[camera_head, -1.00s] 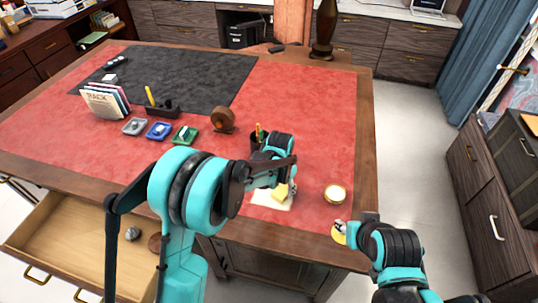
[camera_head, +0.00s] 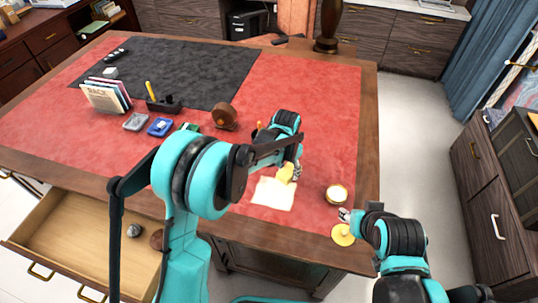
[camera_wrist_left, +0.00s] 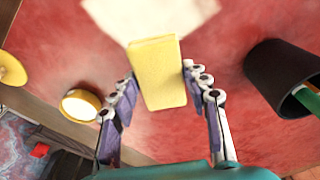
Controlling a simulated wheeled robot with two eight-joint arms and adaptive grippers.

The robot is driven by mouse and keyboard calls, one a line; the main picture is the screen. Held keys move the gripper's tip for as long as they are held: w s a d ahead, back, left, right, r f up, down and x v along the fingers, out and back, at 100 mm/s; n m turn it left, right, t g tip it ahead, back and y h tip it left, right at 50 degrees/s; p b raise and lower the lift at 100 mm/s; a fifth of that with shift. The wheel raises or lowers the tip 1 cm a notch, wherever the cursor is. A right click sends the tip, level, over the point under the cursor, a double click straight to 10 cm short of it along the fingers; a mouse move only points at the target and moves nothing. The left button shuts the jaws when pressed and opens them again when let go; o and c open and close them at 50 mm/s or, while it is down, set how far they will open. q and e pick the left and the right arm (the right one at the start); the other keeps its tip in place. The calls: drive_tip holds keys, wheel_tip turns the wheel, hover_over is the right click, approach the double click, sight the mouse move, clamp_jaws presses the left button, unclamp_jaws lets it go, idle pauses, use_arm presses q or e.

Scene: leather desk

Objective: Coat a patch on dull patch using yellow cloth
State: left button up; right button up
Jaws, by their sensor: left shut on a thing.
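My left gripper (camera_head: 291,172) is shut on the yellow cloth (camera_head: 286,174), a thick block shape. In the left wrist view the cloth (camera_wrist_left: 157,72) sits between the two fingers. The dull patch (camera_head: 272,194) is a pale square on the red desk top, just in front of the cloth. It also shows in the left wrist view (camera_wrist_left: 150,14), partly behind the cloth's far end. An open round tin with white contents (camera_head: 336,193) stands right of the patch. My right gripper (camera_head: 345,214) is just above a yellow round lid (camera_head: 343,235) at the desk's edge; whether it grips anything is unclear.
A dark cup (camera_wrist_left: 285,78) with a green item stands beside the left gripper. A brown round object (camera_head: 225,116), small blue and grey trays (camera_head: 159,127), and a book rack (camera_head: 105,96) are farther left. An open drawer (camera_head: 85,235) juts out front left.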

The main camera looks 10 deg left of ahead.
sight(289, 169)
use_arm(q)
drive_tip(key=shift+w+r, duration=0.1)
drive_tip(key=shift+r, duration=0.45)
drive_tip(key=shift+r+p, duration=1.05)
drive_tip(key=shift+r, duration=0.3)
